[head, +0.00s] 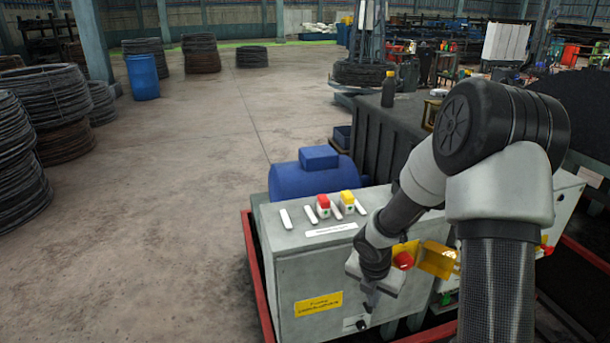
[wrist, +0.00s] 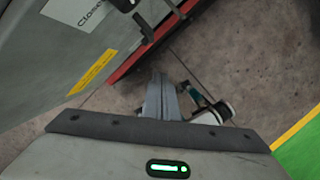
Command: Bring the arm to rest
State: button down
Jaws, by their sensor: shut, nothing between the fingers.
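My arm (head: 495,190) reaches in from the lower right of the head view, bent at a dark elbow joint. Its end points down beside the front of a grey control cabinet (head: 290,270). My gripper (head: 370,306) is in front of the cabinet's face, near a small black knob (head: 361,325); I cannot tell from the head view whether they touch. In the wrist view my gripper (wrist: 160,78) shows its fingers together with nothing between them, over concrete floor. The cabinet's grey face (wrist: 60,60) fills the upper left there, with a black handle (wrist: 146,22).
Red and yellow buttons (head: 335,202) sit on the cabinet top, with a blue motor (head: 312,175) behind. A red frame edge (head: 256,275) runs along the cabinet's left. A dark bottle (head: 388,89) stands on a dark bench. Open floor (head: 200,150) lies to the left.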

jog(key=s+r+m+t+h, duration=0.1)
jog(key=s+r+m, duration=0.3)
jog(key=r+m, duration=0.45)
jog(key=s+r+m+h, duration=0.1)
jog(key=s+r+m, duration=0.3)
jog(key=r, duration=0.8)
jog(key=s+a+r+m+t+y, duration=0.1)
jog(key=s+a+r+m+y, duration=0.1)
jog(key=s+a+r+m, duration=0.2)
jog(key=s+a+r+m+t+y, duration=0.1)
jog(key=s+a+r+m, duration=0.3)
jog(key=s+m, duration=0.6)
notch_tip(320, 180, up, 2)
jog(key=shift+m+y, duration=0.4)
jog(key=shift+m, duration=0.45)
jog(key=shift+s, duration=0.1)
